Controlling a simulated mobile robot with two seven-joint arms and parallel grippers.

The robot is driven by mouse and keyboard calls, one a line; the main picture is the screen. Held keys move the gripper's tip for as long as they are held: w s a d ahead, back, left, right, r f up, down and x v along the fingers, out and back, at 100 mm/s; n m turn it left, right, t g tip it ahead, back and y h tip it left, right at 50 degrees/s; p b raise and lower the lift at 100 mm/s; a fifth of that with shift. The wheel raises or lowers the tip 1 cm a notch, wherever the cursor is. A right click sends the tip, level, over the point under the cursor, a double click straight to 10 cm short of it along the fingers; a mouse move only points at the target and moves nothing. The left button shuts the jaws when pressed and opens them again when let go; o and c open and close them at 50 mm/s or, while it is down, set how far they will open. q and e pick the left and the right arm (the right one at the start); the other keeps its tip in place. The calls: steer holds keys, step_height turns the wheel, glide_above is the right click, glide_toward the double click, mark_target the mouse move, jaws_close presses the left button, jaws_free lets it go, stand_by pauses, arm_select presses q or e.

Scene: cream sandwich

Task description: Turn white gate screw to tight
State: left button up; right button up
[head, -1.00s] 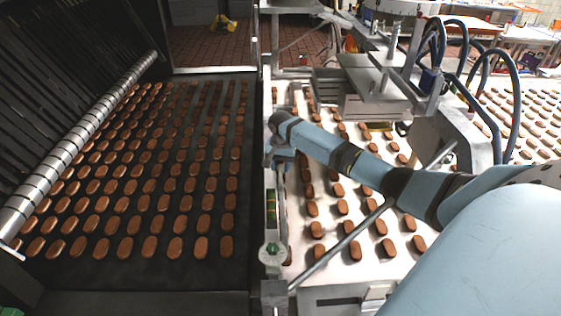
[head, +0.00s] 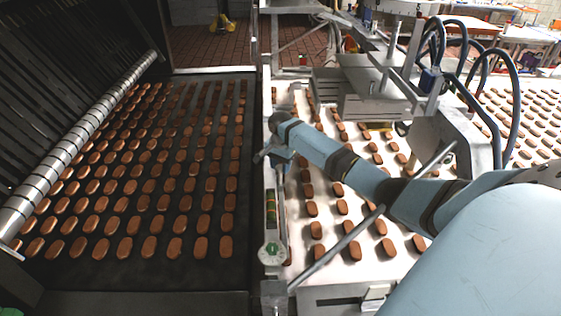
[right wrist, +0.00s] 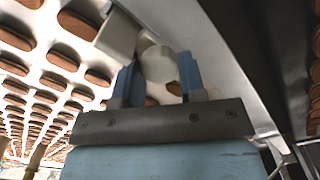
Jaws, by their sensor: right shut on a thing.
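The white gate screw (right wrist: 158,65) shows in the right wrist view as a pale round knob between two blue fingers. My right gripper (right wrist: 159,78) is shut on it, with one finger on each side. In the head view my right gripper (head: 276,156) is at the metal rail between the dark belt and the white belt. There the wrist hides most of the screw. A pale block (right wrist: 117,34) is just beside the knob in the wrist view. My left gripper is not in view.
Rows of brown biscuits lie on the dark belt (head: 100,272) at left and on the white belt (head: 325,270) at right. A pale dial with a green centre (head: 272,253) sits nearer on the rail. A slanted metal rod (head: 330,257) crosses below my right arm.

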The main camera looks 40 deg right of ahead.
mark_target(281, 166)
steer(key=shift+r, duration=0.1)
steer(key=o, duration=0.9)
step_height(281, 166, up, 14)
steer(key=shift+f+b, duration=0.1)
steer(key=shift+b, duration=1)
steer(key=shift+f, duration=0.15)
